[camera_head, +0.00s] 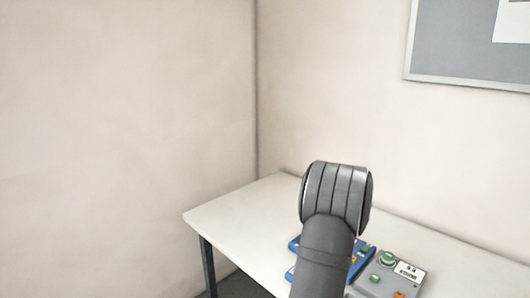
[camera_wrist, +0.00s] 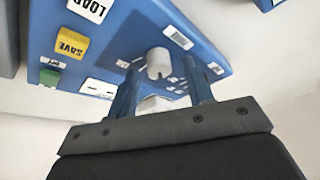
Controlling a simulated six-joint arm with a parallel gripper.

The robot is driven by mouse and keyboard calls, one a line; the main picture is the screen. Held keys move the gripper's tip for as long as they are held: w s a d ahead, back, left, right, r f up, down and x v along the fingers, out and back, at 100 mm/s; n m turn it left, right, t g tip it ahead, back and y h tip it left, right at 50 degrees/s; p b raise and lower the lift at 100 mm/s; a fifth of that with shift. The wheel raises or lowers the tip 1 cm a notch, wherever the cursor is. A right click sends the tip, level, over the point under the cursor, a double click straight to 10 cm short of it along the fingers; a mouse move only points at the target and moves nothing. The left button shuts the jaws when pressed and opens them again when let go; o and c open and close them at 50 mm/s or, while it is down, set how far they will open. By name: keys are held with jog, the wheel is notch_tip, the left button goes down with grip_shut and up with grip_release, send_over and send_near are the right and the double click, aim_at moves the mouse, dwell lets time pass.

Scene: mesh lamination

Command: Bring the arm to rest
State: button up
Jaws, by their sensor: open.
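My gripper (camera_wrist: 160,68) is open in the wrist view, with its two dark fingers reaching toward a blue panel (camera_wrist: 215,50). A white round knob (camera_wrist: 158,63) on the panel shows between the fingers, with space on both sides. I cannot tell how far the fingertips are from the panel. In the head view my arm stands over the table and covers much of the blue panel (camera_head: 361,262). My gripper is hidden there.
The panel carries a yellow SAVE button (camera_wrist: 72,42) and a white LOAD button (camera_wrist: 91,8). A grey box (camera_head: 385,275) with green and orange buttons sits right of it on the white table (camera_head: 235,220). The table's left part is clear. Walls stand behind.

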jog(key=shift+w+f, duration=0.2)
jog(key=shift+f, duration=0.1)
jog(key=shift+s+a+r+m, duration=0.1)
jog(key=shift+m, duration=0.4)
jog(key=shift+m+h, duration=0.9)
jog(key=shift+m, duration=0.9)
jog(key=shift+a+m+g+h, duration=0.15)
jog(key=shift+m+h, duration=0.3)
jog(key=shift+m, duration=0.65)
jog(key=shift+m+g+h, duration=0.15)
jog(key=shift+m+h, duration=0.3)
jog(key=shift+m, duration=0.65)
jog(key=shift+v, duration=1.5)
jog(key=shift+c, duration=0.2)
